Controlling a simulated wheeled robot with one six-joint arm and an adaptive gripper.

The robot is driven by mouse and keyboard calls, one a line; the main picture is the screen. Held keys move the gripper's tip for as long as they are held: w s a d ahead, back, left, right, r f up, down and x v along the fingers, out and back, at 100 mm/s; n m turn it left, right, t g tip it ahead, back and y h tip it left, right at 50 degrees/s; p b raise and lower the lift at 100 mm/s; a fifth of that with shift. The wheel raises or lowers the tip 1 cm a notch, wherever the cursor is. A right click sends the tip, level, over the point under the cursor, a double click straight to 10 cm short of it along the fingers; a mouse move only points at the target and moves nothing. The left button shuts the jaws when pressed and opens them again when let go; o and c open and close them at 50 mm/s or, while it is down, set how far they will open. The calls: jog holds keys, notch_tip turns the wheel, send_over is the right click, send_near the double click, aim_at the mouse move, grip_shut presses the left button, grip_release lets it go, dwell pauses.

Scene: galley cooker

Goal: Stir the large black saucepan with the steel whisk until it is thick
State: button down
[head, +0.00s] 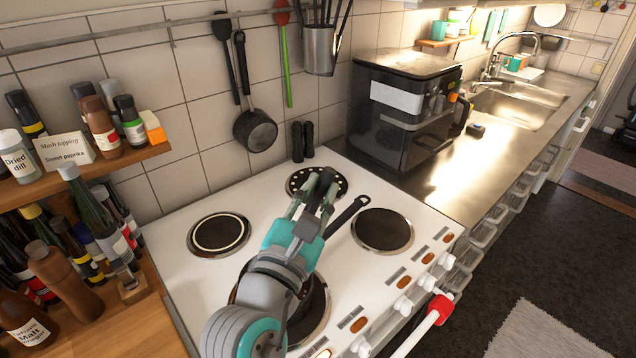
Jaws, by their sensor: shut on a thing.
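The large black saucepan (317,305) stands on the front left hob plate, mostly covered by my arm. Its black handle (347,214) sticks out to the upper right, toward the middle of the cooker. My gripper (318,188) reaches over the cooker between the rear plate and this handle. I cannot make out the steel whisk. The contents of the saucepan are hidden too.
A black air fryer (405,110) stands right of the cooker. Bottles crowd the left. A small pan (255,131) hangs on the wall.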

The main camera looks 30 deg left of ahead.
notch_tip(320, 180, down, 6)
jog(key=s+a, duration=0.1)
jog(key=a, duration=0.1)
jog(key=shift+s+f, duration=0.15)
jog(key=shift+s, duration=0.15)
dwell(0.4)
dwell(0.5)
